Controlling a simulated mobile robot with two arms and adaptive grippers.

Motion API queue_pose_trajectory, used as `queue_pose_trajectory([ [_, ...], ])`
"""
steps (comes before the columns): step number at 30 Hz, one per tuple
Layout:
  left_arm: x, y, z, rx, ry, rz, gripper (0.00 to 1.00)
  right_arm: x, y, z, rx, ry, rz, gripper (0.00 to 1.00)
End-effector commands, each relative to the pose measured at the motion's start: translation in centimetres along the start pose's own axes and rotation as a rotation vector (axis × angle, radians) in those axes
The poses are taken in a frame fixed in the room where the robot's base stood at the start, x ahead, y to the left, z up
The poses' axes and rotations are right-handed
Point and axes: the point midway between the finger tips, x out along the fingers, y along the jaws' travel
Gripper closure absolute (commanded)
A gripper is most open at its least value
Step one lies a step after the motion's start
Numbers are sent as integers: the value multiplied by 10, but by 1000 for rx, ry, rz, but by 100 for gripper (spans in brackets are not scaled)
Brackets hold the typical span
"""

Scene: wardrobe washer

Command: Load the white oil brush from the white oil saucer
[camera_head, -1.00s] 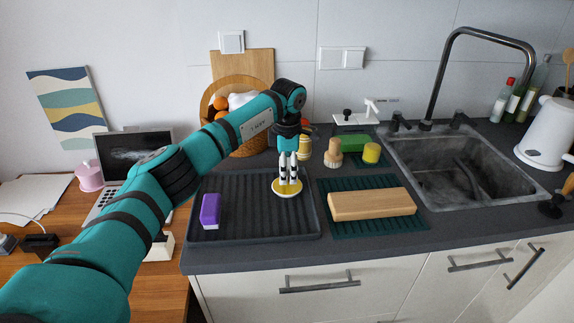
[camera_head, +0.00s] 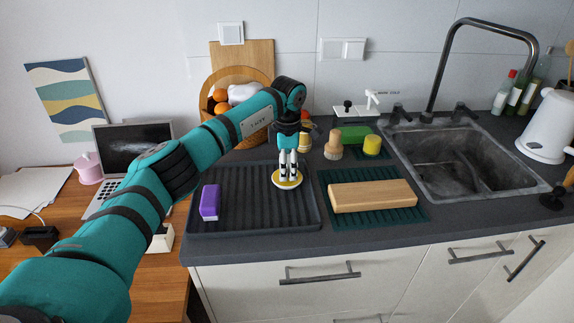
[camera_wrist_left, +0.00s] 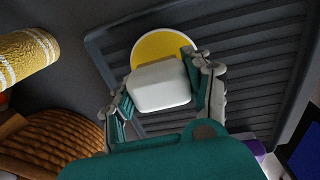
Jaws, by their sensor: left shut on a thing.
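The white oil saucer (camera_head: 276,182) is a small round dish with a white rim and a yellow inside, on the dark ribbed tray (camera_head: 245,207). My left gripper (camera_head: 288,179) points straight down over it, fingertips at the dish. In the left wrist view the left gripper (camera_wrist_left: 160,92) is shut on a white rounded block, the white oil brush (camera_wrist_left: 160,86). The yellow face of the saucer (camera_wrist_left: 165,44) shows just beyond the block. The brush's lower side is hidden, so I cannot tell whether it touches the oil. My right gripper is not in view.
A purple block (camera_head: 209,202) lies on the tray's left. A wooden block (camera_head: 372,196) lies on a green mat (camera_head: 345,228) to the right. A round wooden brush (camera_head: 333,150), yellow cylinder (camera_head: 371,147) and green sponge (camera_head: 354,134) stand behind. The sink (camera_head: 455,165) is at right.

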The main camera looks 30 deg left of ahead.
Motion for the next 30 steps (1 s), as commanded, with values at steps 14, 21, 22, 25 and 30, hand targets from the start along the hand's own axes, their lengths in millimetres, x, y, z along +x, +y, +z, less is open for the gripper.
queue_pose_trajectory([
  [14,8,-1,0,0,0,-1,75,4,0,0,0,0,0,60],
  [21,10,-1,0,0,0,0,75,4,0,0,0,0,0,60],
  [22,10,-1,0,0,0,0,75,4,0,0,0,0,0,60],
  [25,10,-1,0,0,0,0,75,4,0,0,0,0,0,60],
  [30,10,-1,0,0,0,0,75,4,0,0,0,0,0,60],
])
